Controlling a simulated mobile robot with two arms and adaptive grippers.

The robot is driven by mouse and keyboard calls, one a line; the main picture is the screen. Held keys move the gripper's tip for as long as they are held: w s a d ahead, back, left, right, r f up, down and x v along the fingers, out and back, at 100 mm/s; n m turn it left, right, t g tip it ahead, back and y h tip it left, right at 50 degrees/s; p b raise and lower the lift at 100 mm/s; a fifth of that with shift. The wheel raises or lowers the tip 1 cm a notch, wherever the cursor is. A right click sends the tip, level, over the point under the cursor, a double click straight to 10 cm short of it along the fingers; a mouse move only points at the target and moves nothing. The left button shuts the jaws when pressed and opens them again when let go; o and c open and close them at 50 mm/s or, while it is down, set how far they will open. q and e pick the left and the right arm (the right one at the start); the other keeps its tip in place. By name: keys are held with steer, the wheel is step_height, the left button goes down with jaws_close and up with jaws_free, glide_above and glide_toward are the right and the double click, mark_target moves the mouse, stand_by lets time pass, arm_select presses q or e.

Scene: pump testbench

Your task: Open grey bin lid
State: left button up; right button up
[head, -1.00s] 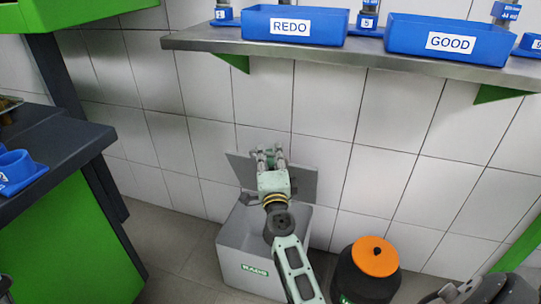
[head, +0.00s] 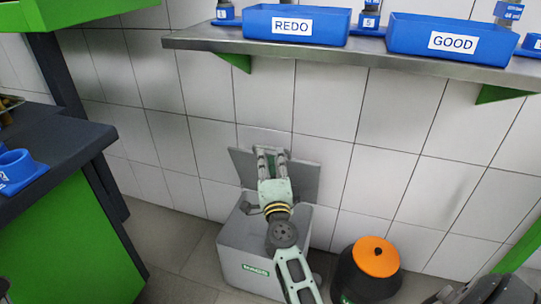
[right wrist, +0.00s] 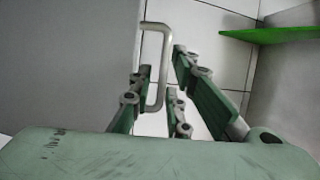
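The grey bin (head: 246,262) stands on the floor against the tiled wall, with a small green label on its front. Its grey lid (head: 305,180) stands raised, near upright, at the back of the bin by the wall. My right gripper (head: 272,152) is in front of the lid and hides its middle. In the right wrist view the gripper (right wrist: 165,90) has its fingers spread apart. The lid's bar handle (right wrist: 165,40) reaches down between them, close to the left finger, and is not clamped. My left gripper is not seen.
A black bin with an orange lid (head: 376,257) stands to the right. A shelf (head: 330,58) above holds blue REDO (head: 296,27) and GOOD (head: 448,40) boxes. A dark-topped green workbench (head: 62,150) is at the left. Floor between bench and grey bin is clear.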

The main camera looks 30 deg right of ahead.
steer(key=v, duration=0.9)
steer(key=shift+s, duration=0.2)
steer(key=shift+a, duration=0.1)
